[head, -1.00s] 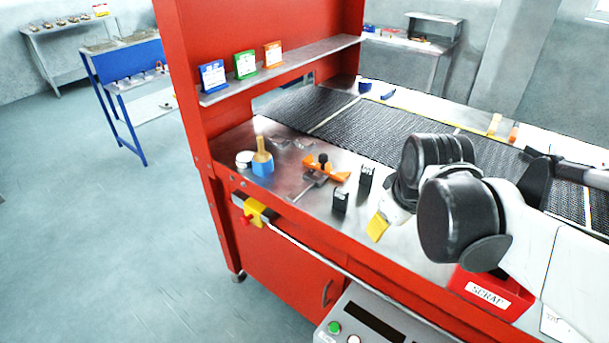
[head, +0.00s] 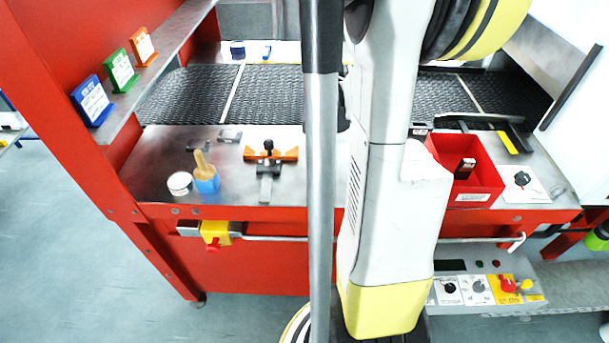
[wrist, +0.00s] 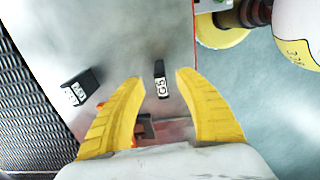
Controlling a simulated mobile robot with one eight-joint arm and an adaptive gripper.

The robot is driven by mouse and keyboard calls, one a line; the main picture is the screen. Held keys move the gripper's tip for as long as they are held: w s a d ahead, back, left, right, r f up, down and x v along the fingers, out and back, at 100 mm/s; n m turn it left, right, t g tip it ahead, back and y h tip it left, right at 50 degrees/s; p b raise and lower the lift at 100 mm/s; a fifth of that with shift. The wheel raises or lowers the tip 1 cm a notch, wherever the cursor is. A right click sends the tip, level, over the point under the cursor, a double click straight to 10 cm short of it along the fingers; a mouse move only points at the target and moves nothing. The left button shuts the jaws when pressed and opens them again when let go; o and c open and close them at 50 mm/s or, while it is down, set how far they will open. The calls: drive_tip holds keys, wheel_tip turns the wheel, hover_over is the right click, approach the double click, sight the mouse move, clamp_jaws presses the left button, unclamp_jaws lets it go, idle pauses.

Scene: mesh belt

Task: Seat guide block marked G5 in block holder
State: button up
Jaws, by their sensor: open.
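The guide block marked G5 (wrist: 160,82) is a small black block with a white label on the metal bench top. In the wrist view it lies ahead between my gripper's yellow fingertips (wrist: 161,76), which stand apart, open and empty. Whether the tips are level with the block I cannot tell. A second black block (wrist: 79,88) with a white label, hard to read, is to the left. A clamp-like fixture with orange wings and a black knob (head: 267,154), perhaps the block holder, sits on the bench. My arm hides the gripper and both blocks in the head view.
A blue pot with a brush (head: 205,182) and a white round tin (head: 180,184) stand left of the fixture. The black mesh belt (head: 190,95) runs behind the bench.

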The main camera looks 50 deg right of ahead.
sight(315, 187)
drive_tip(key=f, duration=0.2)
drive_tip(key=f+b, duration=0.1)
drive_tip(key=f, duration=0.1)
drive_tip(key=w+f+b, duration=0.1)
drive_tip(key=f, duration=0.2)
drive_tip(key=shift+a, duration=0.4)
drive_tip(key=shift+r, duration=0.1)
clamp_jaws()
